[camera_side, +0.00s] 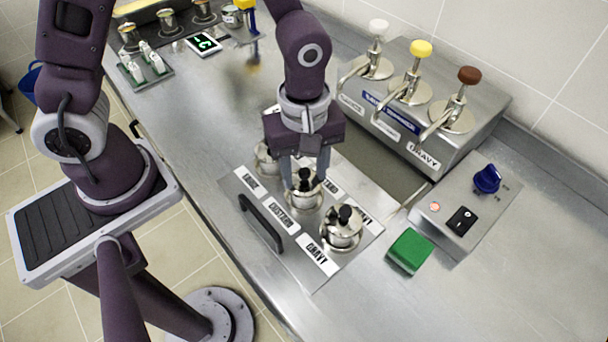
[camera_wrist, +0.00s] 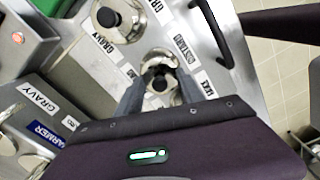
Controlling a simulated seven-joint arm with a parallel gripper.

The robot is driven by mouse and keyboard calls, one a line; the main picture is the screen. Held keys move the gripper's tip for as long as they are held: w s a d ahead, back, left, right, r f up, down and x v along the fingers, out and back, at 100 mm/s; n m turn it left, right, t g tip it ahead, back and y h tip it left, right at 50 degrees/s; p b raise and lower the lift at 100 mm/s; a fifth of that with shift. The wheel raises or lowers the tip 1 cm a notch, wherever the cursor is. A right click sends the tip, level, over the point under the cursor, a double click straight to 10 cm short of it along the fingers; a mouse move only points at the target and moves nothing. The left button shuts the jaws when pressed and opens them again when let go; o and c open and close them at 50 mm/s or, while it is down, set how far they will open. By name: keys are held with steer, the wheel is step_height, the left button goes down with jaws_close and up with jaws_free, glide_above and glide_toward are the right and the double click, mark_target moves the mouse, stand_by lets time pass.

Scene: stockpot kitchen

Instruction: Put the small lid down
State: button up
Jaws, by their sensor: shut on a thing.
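My gripper (camera_side: 309,166) is above the metal panel (camera_side: 308,266) and points down at its middle opening, by the label CUSTARD. Its fingers are shut on the small lid (camera_side: 304,186), a round steel lid with a black knob. In the wrist view the fingers close on the small lid (camera_wrist: 158,83) from both sides. The lid is at or just over the custard opening; I cannot tell whether it touches the rim.
A lidded pot (camera_side: 342,228) stands at the gravy place, and another (camera_side: 266,158) is behind my gripper. The pump dispenser (camera_side: 420,110), control box (camera_side: 465,212) and green sponge (camera_side: 409,250) are to the right. A black handle (camera_side: 260,222) rises from the panel.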

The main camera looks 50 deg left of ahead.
mark_target(304, 169)
steer(key=shift+r, duration=0.15)
jaws_close()
steer(key=r, duration=0.9)
steer(key=shift+a, duration=0.2)
steer(key=a, duration=0.3)
steer(key=a+f, duration=0.1)
steer(key=a, duration=0.3)
steer(key=w+a+f, duration=0.1)
steer(key=a, duration=0.3)
steer(key=s+a+f, duration=0.2)
steer(key=s+a, duration=0.1)
steer(key=a, duration=0.5)
steer(key=f, duration=0.9)
steer(key=shift+w+a+f, duration=0.2)
steer(key=shift+a+f, duration=0.1)
steer(key=shift+f, duration=0.05)
steer(key=o, duration=0.7)
jaws_free()
steer(key=shift+f, duration=0.1)
